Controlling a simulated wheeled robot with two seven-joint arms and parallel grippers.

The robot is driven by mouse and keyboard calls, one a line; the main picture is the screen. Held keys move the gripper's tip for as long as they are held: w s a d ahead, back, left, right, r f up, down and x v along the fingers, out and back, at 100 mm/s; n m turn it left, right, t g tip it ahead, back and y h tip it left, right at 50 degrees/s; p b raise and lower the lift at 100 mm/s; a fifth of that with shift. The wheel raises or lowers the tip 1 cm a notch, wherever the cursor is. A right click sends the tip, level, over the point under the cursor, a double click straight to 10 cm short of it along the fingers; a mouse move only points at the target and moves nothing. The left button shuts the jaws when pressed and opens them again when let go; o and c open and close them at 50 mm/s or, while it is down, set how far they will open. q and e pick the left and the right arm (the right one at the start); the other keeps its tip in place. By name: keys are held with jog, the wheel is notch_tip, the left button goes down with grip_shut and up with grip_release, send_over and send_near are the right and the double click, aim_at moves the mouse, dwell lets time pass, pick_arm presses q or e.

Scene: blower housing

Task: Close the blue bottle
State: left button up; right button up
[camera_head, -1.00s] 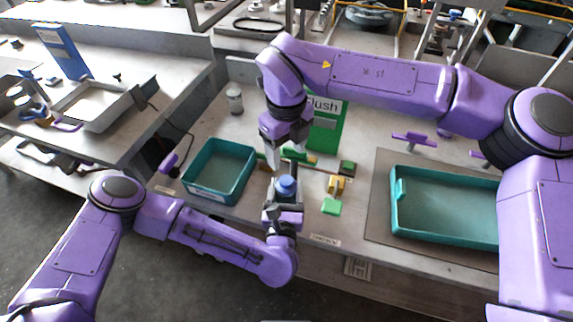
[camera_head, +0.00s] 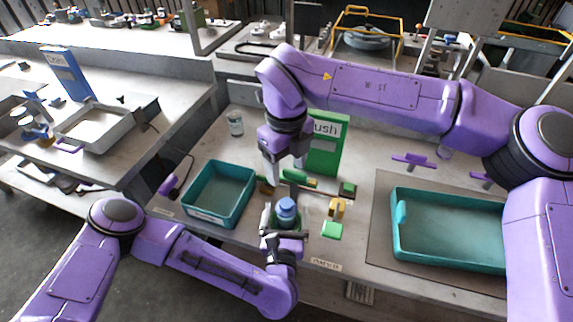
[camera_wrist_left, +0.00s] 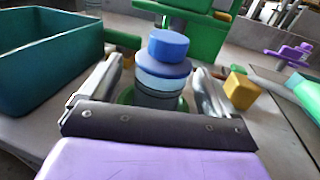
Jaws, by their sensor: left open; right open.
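The blue bottle (camera_head: 287,210) stands upright near the table's front edge, on what looks like a green base. It also shows in the left wrist view (camera_wrist_left: 163,80), where a blue cap (camera_wrist_left: 168,44) sits on top of its wider blue collar. I cannot tell whether the cap is seated fully. My left gripper (camera_head: 285,222) is open, its fingers on either side of the bottle; the left wrist view shows a gap at both sides. My right gripper (camera_head: 285,172) is open, pointing down just above and behind the bottle, apart from it.
A teal bin (camera_head: 219,192) stands left of the bottle and a larger teal tray (camera_head: 398,238) to the right. A green block (camera_head: 332,230), a yellow part (camera_head: 337,208) and a green sign stand (camera_head: 327,158) are close by. A small grey jar (camera_head: 236,124) stands behind.

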pick_arm(q)
jog(key=s, duration=0.5)
jog(key=s+b, duration=0.1)
jog(key=s, duration=0.2)
jog(key=shift+s+a+f, duration=0.1)
jog(key=shift+s+a, duration=0.15)
jog(key=shift+a, duration=0.1)
jog(key=shift+s, duration=0.55)
jog(key=shift+r, duration=0.2)
